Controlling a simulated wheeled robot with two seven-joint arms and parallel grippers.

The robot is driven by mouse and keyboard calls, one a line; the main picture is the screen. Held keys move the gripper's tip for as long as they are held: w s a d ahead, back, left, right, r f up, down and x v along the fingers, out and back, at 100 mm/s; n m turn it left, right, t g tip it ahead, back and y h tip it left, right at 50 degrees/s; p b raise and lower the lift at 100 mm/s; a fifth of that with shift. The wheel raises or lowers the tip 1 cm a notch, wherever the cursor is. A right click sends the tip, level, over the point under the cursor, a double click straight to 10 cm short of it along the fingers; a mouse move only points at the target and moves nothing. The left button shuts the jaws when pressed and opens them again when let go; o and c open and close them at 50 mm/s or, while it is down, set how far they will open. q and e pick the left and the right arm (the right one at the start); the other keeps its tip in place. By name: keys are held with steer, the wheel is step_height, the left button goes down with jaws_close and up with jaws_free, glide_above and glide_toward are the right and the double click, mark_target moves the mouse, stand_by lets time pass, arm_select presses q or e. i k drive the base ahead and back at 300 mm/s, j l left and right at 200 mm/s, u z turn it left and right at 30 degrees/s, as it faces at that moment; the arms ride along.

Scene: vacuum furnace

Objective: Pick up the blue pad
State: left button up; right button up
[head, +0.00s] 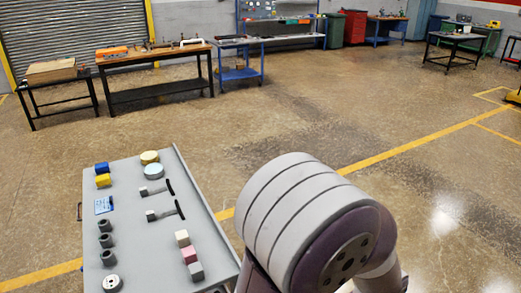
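On the grey table (133,180) at the lower left, a small blue block-like pad (101,168) lies near the far left edge, just behind a yellow one (103,181). A flat blue-and-white piece (104,205) lies nearer on the same side. A pale blue round disc (154,171) lies to the right, by a yellowish disc (149,157). Which of the blue things is the named pad I cannot tell for sure. Neither of my grippers shows; a thick grey and purple arm link of mine fills the lower middle.
The table also holds dark grey cylinders (105,240), two dark-handled tools (163,211), small white, pink and grey blocks (189,254) and a white round piece (112,283). Workbenches (157,70) stand far back.

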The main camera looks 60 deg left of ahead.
mark_target(103, 168)
steer(key=u, duration=3.1)
